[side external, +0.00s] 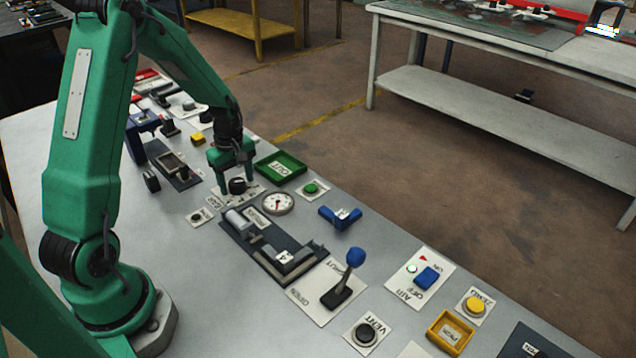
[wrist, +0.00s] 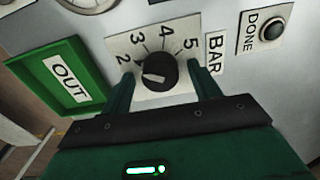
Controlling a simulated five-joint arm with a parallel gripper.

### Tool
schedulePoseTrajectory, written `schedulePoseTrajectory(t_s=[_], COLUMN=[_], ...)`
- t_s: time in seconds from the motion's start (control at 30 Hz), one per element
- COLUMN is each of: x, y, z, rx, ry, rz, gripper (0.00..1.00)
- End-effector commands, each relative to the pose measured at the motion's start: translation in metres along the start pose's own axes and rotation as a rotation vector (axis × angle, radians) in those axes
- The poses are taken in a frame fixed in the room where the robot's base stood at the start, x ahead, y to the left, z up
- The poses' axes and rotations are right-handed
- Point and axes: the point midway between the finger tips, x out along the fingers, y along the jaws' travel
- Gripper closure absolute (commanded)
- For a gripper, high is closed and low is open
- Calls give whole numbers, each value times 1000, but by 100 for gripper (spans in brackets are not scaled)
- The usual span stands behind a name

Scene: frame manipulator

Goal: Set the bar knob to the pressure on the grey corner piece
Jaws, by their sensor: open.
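The bar knob (wrist: 157,72) is black with a pale pointer mark, on a white dial plate (wrist: 117,44) numbered 2 to 5 beside a BAR label (wrist: 214,55). The mark points left, roughly towards the 2 side. My gripper (wrist: 163,88) is open, with one finger on each side of the knob; I cannot tell whether they touch it. In the side view my gripper (side external: 234,178) is down over the knob (side external: 237,186). The grey corner piece (side external: 298,262) lies in the dark fixture (side external: 250,243); its white label seems to show a 4, but is small.
A green OUT tray (side external: 281,167) stands close behind my gripper. A round gauge (side external: 278,203), a DONE button (side external: 198,217) and a green button (side external: 311,188) are nearby. A blue corner piece (side external: 340,216) and a blue-topped lever (side external: 354,260) stand to the right.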

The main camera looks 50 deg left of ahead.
Motion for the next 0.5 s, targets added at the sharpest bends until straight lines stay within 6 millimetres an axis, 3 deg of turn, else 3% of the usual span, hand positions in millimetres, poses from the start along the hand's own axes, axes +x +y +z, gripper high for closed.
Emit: schedulePoseTrajectory(t_s=[0.27, 0.4, 0.5], x=[1, 1, 1], y=[0, 0, 0], z=[0, 0, 0], rx=[0, 0, 0], ry=[0, 0, 0], rz=[0, 0, 0], gripper=[40, 67, 83])
